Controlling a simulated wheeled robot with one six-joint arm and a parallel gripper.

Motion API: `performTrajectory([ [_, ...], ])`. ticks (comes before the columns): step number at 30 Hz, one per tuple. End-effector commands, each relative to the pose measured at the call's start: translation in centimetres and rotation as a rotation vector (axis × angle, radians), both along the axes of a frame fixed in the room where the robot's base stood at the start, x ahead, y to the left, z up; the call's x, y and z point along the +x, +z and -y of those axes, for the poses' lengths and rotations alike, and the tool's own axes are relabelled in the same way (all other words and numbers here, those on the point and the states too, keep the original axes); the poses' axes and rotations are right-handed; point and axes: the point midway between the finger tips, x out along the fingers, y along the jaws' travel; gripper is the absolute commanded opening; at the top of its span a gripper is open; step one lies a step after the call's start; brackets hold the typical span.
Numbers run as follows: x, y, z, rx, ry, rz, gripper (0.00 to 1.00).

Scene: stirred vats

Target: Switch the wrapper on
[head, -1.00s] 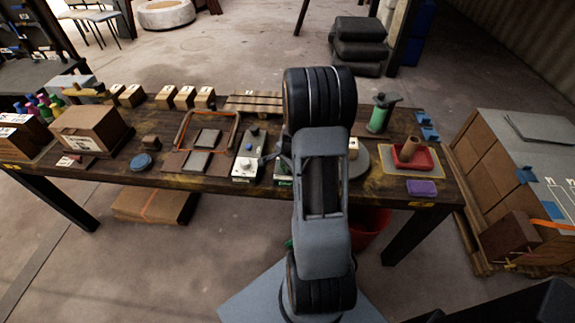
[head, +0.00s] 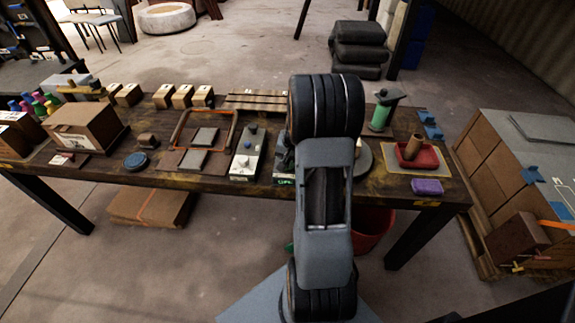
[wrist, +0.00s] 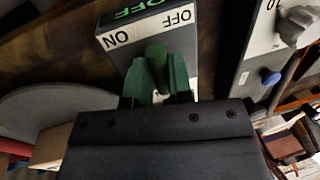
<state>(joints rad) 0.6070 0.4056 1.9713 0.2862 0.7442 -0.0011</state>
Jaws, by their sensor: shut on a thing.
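A grey switch box with ON and OFF printed on a white strip shows in the wrist view (wrist: 203,50), with a larger green OFF label on another face. ON is at the left and OFF at the right there. A green lever (wrist: 155,52) rises from the box near the ON side. My gripper (wrist: 158,75) is shut on this lever, a finger on each side. Which setting the lever stands at, I cannot tell. In the head view my arm hides most of the switch box; a bit of its green-labelled front (head: 285,179) shows.
Left of the switch box is a control box (head: 245,158) with a knob and blue button. Right of it are a grey round plate (head: 364,160), a green roll (head: 381,113) and a red tray (head: 417,158). The worktable (head: 255,196) is crowded; little room is free.

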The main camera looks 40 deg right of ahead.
Motion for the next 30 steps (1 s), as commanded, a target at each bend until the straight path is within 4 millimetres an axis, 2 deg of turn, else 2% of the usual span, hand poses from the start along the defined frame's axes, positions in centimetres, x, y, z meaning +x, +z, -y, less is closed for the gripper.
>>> performTrajectory([
  [18,0.18,-0.07,0.01,0.0,0.563,0.0,0.0],
  [30,0.22,-0.02,-0.04,0.001,0.787,-0.001,0.0],
])
